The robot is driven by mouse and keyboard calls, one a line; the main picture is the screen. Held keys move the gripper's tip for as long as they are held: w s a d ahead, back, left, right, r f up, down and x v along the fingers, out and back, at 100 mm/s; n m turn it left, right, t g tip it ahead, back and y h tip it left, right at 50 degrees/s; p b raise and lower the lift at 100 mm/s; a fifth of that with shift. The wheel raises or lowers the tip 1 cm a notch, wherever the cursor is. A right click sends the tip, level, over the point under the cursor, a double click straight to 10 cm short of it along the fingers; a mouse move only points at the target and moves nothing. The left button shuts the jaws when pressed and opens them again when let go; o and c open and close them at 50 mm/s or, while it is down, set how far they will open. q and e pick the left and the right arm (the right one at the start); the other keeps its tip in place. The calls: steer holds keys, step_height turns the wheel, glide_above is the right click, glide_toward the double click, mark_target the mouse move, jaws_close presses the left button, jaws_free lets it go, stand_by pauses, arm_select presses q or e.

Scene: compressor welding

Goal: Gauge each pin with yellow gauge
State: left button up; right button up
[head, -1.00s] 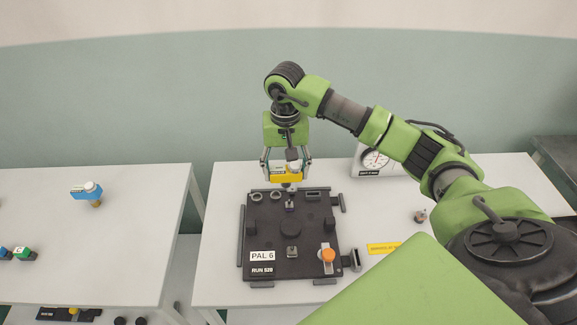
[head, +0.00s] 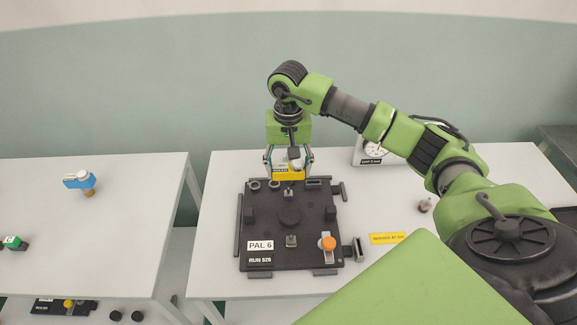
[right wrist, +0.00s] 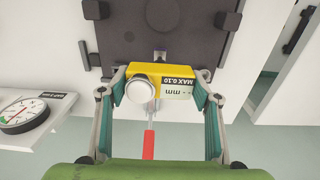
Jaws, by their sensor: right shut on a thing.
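My right gripper (head: 289,166) is shut on the yellow gauge (head: 288,173), over the far edge of the black pallet (head: 262,222) marked PAL 6. In the right wrist view the gauge (right wrist: 174,75) sits between the fingers. It has a white round knob and a label reading MAX 0.10. A small pin (head: 288,192) stands near the pallet's far edge, just in front of the gauge; it also shows in the right wrist view (right wrist: 160,55). I cannot tell whether they touch. Another small pin-like piece (head: 291,240) stands nearer the front. My left gripper is not in view.
An orange-knobbed clamp (head: 328,244) is at the pallet's front right. A dial instrument (head: 374,151) stands at the back right. A yellow label (head: 387,238) lies right of the pallet. A blue piece with a white knob (head: 78,180) is on the left table.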

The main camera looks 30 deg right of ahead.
mark_target(289, 179)
steer(key=shift+f+b, duration=0.3)
steer(key=shift+f, duration=0.4)
steer(key=shift+f, duration=0.1)
steer(key=shift+f+b, duration=1.55)
steer(key=o, duration=1.4)
steer(key=shift+o, duration=0.2)
steer(key=shift+r, duration=0.15)
step_height(289, 179, up, 12)
steer(key=shift+f, duration=0.1)
